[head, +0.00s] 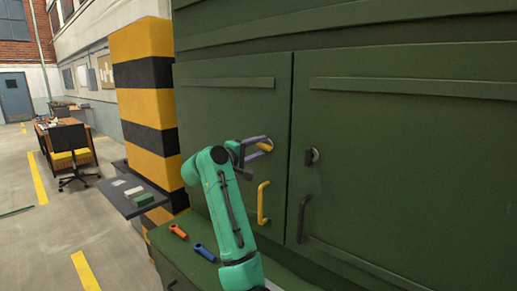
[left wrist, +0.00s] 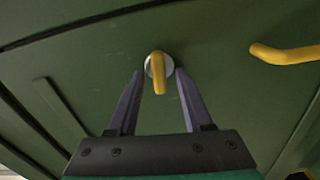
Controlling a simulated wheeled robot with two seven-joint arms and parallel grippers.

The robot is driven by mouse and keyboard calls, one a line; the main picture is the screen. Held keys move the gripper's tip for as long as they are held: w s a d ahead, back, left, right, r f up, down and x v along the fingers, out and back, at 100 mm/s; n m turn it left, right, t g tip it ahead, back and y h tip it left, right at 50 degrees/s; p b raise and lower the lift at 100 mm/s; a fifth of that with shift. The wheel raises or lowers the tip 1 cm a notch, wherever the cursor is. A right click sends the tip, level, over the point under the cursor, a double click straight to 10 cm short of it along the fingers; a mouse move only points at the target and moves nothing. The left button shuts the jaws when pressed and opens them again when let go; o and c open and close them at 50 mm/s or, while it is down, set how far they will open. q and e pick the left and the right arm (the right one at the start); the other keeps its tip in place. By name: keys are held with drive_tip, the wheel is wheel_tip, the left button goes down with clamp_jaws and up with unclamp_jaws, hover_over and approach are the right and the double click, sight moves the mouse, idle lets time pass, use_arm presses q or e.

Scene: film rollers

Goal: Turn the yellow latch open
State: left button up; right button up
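The yellow latch (head: 267,144) sits on a round silver base on the left green cabinet door. In the left wrist view the latch (left wrist: 158,82) points towards my gripper. My left gripper (head: 256,150) is at the latch, and in the left wrist view its two purple fingers (left wrist: 159,88) stand apart, one on each side of the latch. Small gaps show between the fingers and the latch, so it does not look clamped. In the head view the fingers partly hide the latch. My right gripper is not in view.
A yellow handle (head: 262,203) is below the latch on the same door. The right door has a dark latch (head: 311,156) and a dark handle (head: 302,218). An orange tool (head: 178,231) and a blue tool (head: 204,252) lie on the green ledge below. A striped pillar (head: 145,100) stands left.

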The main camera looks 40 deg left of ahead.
use_arm(q)
drive_tip(key=s+b, duration=0.5)
drive_tip(key=s, duration=0.9)
drive_tip(key=shift+s+d, duration=0.2)
drive_tip(key=shift+s, duration=0.15)
drive_tip(key=shift+w+f, duration=0.1)
